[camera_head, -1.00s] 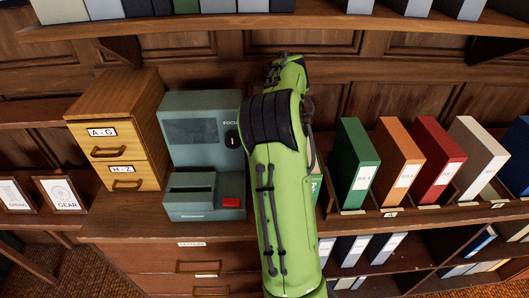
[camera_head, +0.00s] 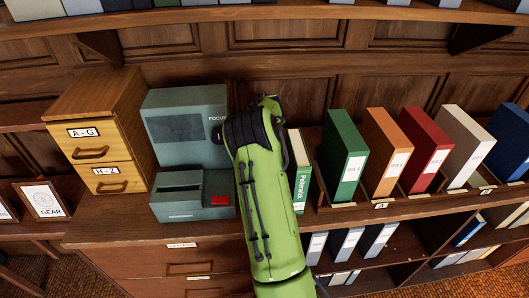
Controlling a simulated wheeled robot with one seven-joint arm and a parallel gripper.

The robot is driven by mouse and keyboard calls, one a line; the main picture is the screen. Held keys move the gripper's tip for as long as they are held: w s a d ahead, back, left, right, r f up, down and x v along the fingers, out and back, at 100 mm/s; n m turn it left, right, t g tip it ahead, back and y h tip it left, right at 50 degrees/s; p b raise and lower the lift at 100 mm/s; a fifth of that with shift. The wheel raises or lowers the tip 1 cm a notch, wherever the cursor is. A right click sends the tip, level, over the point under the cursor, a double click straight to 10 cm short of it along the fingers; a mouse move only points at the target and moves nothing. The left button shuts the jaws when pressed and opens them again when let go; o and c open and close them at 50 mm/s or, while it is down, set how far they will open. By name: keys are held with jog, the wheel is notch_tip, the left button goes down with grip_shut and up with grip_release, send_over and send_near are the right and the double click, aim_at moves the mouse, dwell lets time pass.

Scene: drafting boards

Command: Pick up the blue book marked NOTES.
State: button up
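A blue book (camera_head: 508,145) stands upright at the far right end of the row on the counter, cut off by the picture's edge. No NOTES marking can be read on it. Another blue item (camera_head: 468,231) leans in the lower right shelf, its lettering too small to read. My green arm rises through the middle of the view, well left of the blue book at the row's end. My gripper does not show, so its opening and contents are hidden.
Green (camera_head: 343,155), orange (camera_head: 388,150), red (camera_head: 428,148) and cream (camera_head: 467,145) books stand left of the blue one. A green-and-white book (camera_head: 302,175) is beside my arm. A grey-green machine (camera_head: 188,125) and wooden drawer box (camera_head: 100,135) stand left. A shelf (camera_head: 300,12) overhangs.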

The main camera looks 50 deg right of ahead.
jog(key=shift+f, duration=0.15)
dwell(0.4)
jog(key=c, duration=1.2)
